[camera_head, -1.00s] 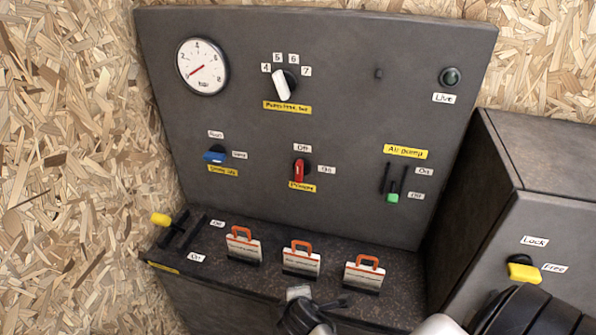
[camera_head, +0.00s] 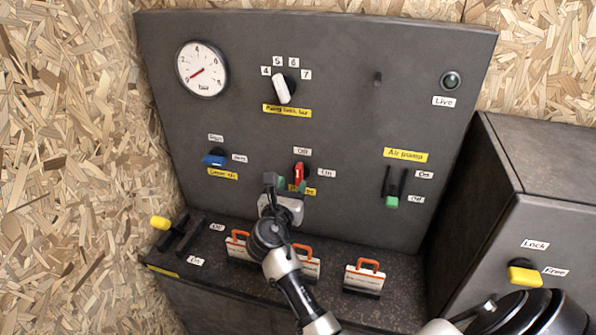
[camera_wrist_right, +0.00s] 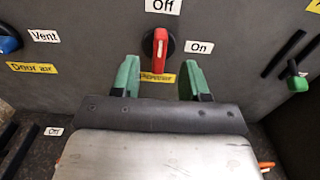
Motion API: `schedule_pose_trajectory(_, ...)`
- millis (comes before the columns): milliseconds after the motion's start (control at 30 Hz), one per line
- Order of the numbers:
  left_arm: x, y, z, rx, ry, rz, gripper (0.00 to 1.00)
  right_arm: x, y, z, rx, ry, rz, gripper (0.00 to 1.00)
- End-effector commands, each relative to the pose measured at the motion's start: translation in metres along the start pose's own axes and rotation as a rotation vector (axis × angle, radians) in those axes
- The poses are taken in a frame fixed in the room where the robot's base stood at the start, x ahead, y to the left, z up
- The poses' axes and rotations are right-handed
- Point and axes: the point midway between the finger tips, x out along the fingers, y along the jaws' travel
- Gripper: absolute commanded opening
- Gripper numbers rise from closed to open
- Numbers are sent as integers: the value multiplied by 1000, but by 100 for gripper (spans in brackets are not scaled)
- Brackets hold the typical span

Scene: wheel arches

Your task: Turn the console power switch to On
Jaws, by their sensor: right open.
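The red power switch (camera_head: 299,173) sits low in the middle of the dark console panel (camera_head: 340,110), with an "Off" label (camera_head: 303,151) above it and an "On" label (camera_head: 327,173) to its right. Its handle is upright, toward Off, and it also shows in the right wrist view (camera_wrist_right: 160,50). My right gripper (camera_head: 286,186) is open just below and in front of the switch. In the wrist view its two green-padded fingers (camera_wrist_right: 160,80) stand on either side below the red handle, holding nothing. The yellow label under the switch is partly hidden. My left gripper is not in view.
A blue switch (camera_head: 214,158) is to the left, a green air-pump slider (camera_head: 392,200) to the right. A yellow-handled lever (camera_head: 160,222) sticks up at the ledge's left.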

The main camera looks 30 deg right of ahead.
Motion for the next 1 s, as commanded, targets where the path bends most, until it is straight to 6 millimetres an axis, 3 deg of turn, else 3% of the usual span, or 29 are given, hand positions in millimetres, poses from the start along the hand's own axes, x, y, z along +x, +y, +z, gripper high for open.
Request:
schedule_pose_trajectory(100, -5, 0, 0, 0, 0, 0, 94, 24, 0, 2, -2, -1, -1, 45)
schedule_pose_trajectory(300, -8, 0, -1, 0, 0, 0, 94, 52, 0, 0, 0, 1, 0, 45)
schedule_pose_trajectory(733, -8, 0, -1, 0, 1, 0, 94, 62, 0, -1, 3, 2, 0, 45)
schedule_pose_trajectory(1000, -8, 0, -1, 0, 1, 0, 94, 61, 0, -1, 3, 2, 0, 3)
